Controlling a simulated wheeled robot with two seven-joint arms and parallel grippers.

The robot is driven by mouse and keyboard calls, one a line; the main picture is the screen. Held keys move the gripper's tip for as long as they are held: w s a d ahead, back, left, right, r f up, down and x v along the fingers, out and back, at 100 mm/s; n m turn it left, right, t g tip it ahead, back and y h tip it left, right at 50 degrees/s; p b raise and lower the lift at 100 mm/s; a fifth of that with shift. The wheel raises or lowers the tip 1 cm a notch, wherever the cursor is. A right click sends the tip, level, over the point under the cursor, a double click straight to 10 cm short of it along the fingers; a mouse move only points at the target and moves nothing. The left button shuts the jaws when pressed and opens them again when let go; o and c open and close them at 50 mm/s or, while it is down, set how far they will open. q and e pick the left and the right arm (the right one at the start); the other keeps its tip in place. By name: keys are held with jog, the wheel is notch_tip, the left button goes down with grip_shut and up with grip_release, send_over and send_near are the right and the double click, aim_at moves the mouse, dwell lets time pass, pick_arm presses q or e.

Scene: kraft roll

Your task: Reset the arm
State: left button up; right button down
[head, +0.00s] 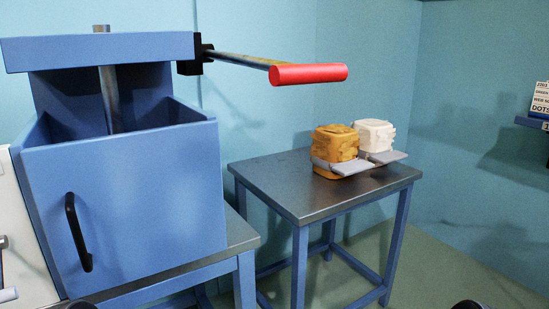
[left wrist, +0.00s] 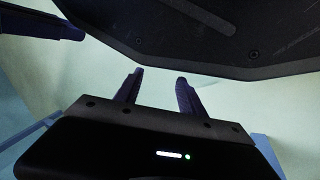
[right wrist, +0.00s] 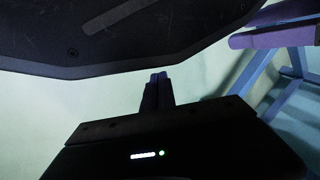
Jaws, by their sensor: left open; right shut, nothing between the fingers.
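A blue press (head: 125,190) stands at the left in the head view, with a black handle on its front. A metal lever arm (head: 240,59) with a red grip (head: 308,74) sticks out to the right from its top beam, close to level. My left gripper (left wrist: 158,75) shows in the left wrist view with its fingers apart and empty. My right gripper (right wrist: 158,76) shows in the right wrist view with its fingers together and nothing between them. Neither gripper's fingers show in the head view, and neither touches the lever or the press.
A side table (head: 270,193) stands right of the press, holding a brown wrapped bundle (head: 336,142) and a white one (head: 375,135) on grey plates. A blue shelf (head: 533,123) with a sign is at the far right. The floor between is clear.

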pick_arm(q)
notch_tip(320, 180, up, 34)
jog(key=s+d+p, duration=0.1)
jog(key=s+p, duration=0.2)
jog(key=p, duration=2.8)
jog(key=shift+d+f+g+p, duration=0.2)
jog(key=shift+d+g+p, duration=0.1)
jog(key=shift+g, duration=0.1)
pick_arm(e)
jog(key=s+r, duration=0.1)
jog(key=r, duration=1.5)
jog(key=s+a+r, duration=0.1)
jog(key=s+r, duration=0.1)
jog(key=r, duration=1.5)
jog(key=shift+a+r+g, duration=0.25)
jog(key=shift+a+g, duration=0.05)
jog(key=shift+g, duration=0.1)
pick_arm(q)
jog(key=shift+w, duration=0.1)
